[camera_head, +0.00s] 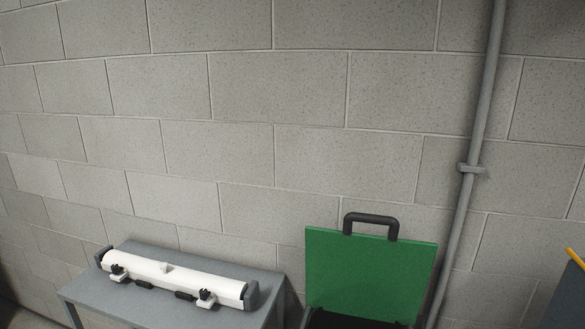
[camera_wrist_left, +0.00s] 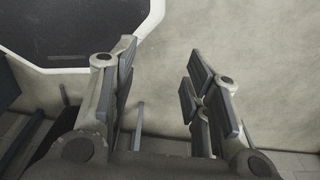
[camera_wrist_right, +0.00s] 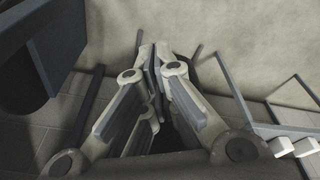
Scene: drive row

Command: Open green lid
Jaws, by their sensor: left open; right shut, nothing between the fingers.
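The green lid (camera_head: 370,272) stands raised, close to upright, in the head view, with a dark handle (camera_head: 371,220) on its top edge. A dark opening (camera_head: 345,320) shows below it at the bottom edge of the picture. Most of the container under the lid is out of view. My left gripper (camera_wrist_left: 158,75) is open and empty in the left wrist view. My right gripper (camera_wrist_right: 153,58) is shut with nothing between its fingers in the right wrist view. Neither gripper shows in the head view, and the lid is not recognisable in the wrist views.
A grey table (camera_head: 90,290) left of the lid bears a white cylindrical device (camera_head: 175,277) with dark end brackets. A grey pipe (camera_head: 470,165) runs down the block wall (camera_head: 240,90) right of the lid. A dark object with a yellow edge (camera_head: 576,259) stands at the far right.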

